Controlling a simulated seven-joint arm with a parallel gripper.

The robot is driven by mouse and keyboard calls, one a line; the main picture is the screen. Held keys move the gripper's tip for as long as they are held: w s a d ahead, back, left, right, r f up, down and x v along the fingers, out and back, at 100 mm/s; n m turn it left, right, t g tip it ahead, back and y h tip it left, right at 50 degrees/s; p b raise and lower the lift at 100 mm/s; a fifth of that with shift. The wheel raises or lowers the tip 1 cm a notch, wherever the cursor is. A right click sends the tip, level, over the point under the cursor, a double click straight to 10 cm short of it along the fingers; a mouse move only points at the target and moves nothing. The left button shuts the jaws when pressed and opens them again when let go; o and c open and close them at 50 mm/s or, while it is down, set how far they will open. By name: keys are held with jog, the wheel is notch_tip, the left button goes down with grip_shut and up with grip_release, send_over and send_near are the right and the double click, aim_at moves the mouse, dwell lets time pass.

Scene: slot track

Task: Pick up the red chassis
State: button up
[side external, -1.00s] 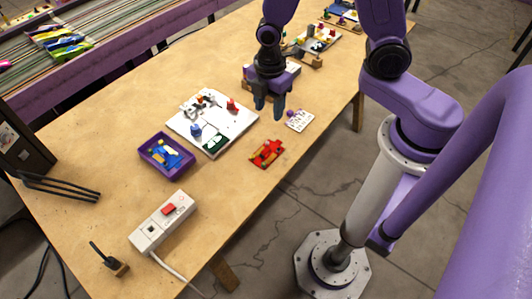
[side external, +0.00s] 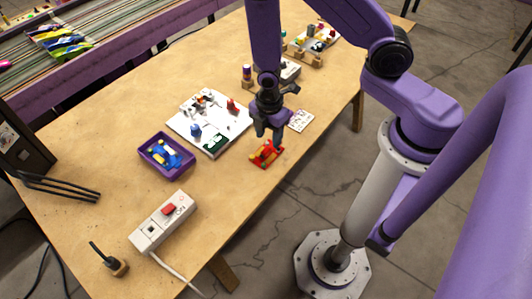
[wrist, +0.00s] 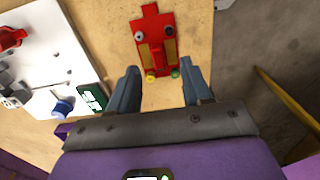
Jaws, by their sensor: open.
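The red chassis (side external: 264,158) lies flat on the table near its front edge, with small yellow, green and grey parts on it. In the wrist view the chassis (wrist: 154,50) is seen from above, ahead of the fingers and a little left of the middle of the gap between them. My gripper (side external: 268,141) is open and empty, hanging above the chassis in the side view. Its two blue-grey fingers (wrist: 163,88) stand apart in the wrist view. In the side view the fingers partly cover the chassis. No contact between them shows.
A white board (side external: 215,152) with several small parts lies left of my gripper. A purple tray (side external: 150,158) holds blue and yellow pieces. A power strip (side external: 150,232) lies nearer the camera. A small printed card (side external: 302,120) lies behind the chassis. The table around the chassis is mostly clear.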

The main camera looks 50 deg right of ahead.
aim_at(266, 150)
jog(key=shift+w+a+f, duration=0.1)
jog(key=shift+a+f, duration=0.1)
jog(key=shift+f, duration=0.75)
jog(key=shift+w+a+f, duration=0.1)
jog(key=shift+a+f, duration=0.1)
jog(key=shift+f, duration=1.7)
grip_shut()
